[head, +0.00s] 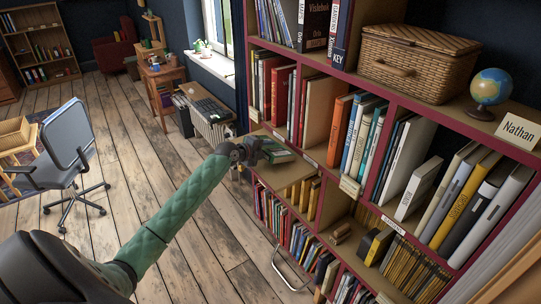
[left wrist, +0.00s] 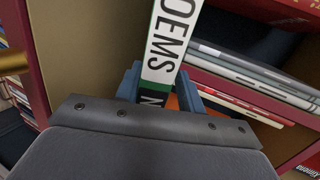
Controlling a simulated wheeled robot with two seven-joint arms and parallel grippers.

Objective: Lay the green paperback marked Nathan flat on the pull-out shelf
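The green paperback (head: 277,149) is at the pull-out shelf (head: 290,174) in the head view, roughly level. Whether it touches the board is unclear. In the left wrist view its spine (left wrist: 168,45) is white with "OEMS" readable, then a green band and a dark part starting with "N". My left gripper (head: 256,150) is at the book's near left end. Its blue fingers (left wrist: 160,84) stand on either side of the spine and appear shut on it. The rest of the name is hidden by the gripper. My right gripper is not in view.
The crowded bookcase (head: 316,64) rises behind and right of the pull-out shelf. Magazines (left wrist: 245,72) show right of the spine. Open floor lies left, with an office chair (head: 64,142).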

